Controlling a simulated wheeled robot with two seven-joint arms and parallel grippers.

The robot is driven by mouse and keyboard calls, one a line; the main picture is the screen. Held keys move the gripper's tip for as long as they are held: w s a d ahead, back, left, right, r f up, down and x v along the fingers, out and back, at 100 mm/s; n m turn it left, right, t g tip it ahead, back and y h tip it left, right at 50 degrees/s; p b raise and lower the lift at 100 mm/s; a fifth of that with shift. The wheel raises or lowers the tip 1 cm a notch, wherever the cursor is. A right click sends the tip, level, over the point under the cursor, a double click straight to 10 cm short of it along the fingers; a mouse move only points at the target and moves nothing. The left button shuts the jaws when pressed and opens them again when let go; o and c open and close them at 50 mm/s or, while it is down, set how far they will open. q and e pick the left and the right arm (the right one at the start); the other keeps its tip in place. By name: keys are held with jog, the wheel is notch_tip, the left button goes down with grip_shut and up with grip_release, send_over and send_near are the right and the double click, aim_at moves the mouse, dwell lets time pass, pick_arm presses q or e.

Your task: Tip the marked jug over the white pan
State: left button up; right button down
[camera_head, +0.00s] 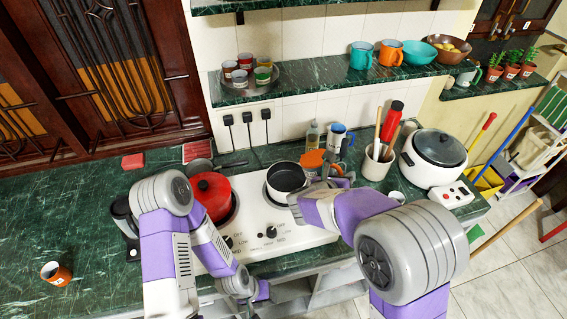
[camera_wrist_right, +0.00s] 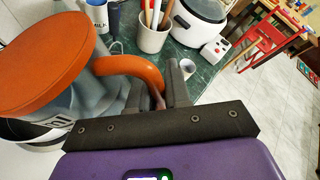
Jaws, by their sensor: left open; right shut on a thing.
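The jug (camera_head: 318,158) has an orange lid, a grey body and an orange handle. My right gripper (camera_head: 322,184) is shut on the handle, which is clearest in the right wrist view (camera_wrist_right: 135,66). A dark-and-white mark shows low on the jug there. The white pan (camera_head: 288,179), dark inside, stands on the white stove's right burner, just left of the jug. In the head view my right gripper and arm partly hide the jug. My left gripper (camera_head: 262,290) is low in front of the stove, away from both; its fingers are hard to make out.
A red pot (camera_head: 211,193) stands on the stove's left burner.

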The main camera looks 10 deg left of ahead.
jog(key=shift+w+a+r+p, duration=0.1)
jog(key=shift+a+r+p, duration=0.25)
jog(key=shift+p, duration=0.35)
jog(key=shift+n, duration=0.3)
jog(key=shift+w, duration=0.1)
jog(key=shift+w+a+h, duration=0.1)
jog(key=shift+h, duration=0.2)
jog(key=shift+a+p, duration=0.1)
jog(key=shift+p, duration=0.45)
